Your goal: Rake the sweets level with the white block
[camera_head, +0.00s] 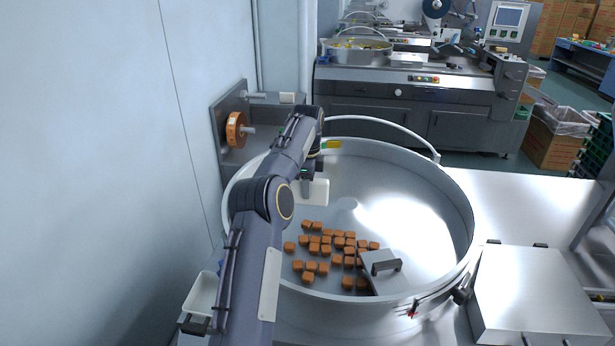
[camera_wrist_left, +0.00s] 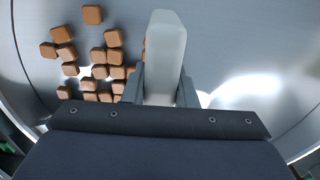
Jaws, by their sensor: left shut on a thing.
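The sweets (camera_head: 326,250) are small orange-brown blocks spread over the near and left part of the round metal pan (camera_head: 456,205). They also show at the upper left of the left wrist view (camera_wrist_left: 97,55). The white block (camera_head: 316,192) is in my left gripper (camera_head: 308,176), over the far left part of the pan. In the left wrist view the white block (camera_wrist_left: 165,50) stands out between the two fingers of the gripper (camera_wrist_left: 160,92). Its far end hides some sweets. I cannot tell whether it touches the pan floor. My right gripper is not in view.
A grey metal piece with a dark handle (camera_head: 386,266) lies in the near part of the pan, beside the sweets. A curved bar (camera_head: 385,122) rises at the far rim. A metal box (camera_head: 535,295) stands right of the pan. A wall (camera_head: 110,150) is close on the left.

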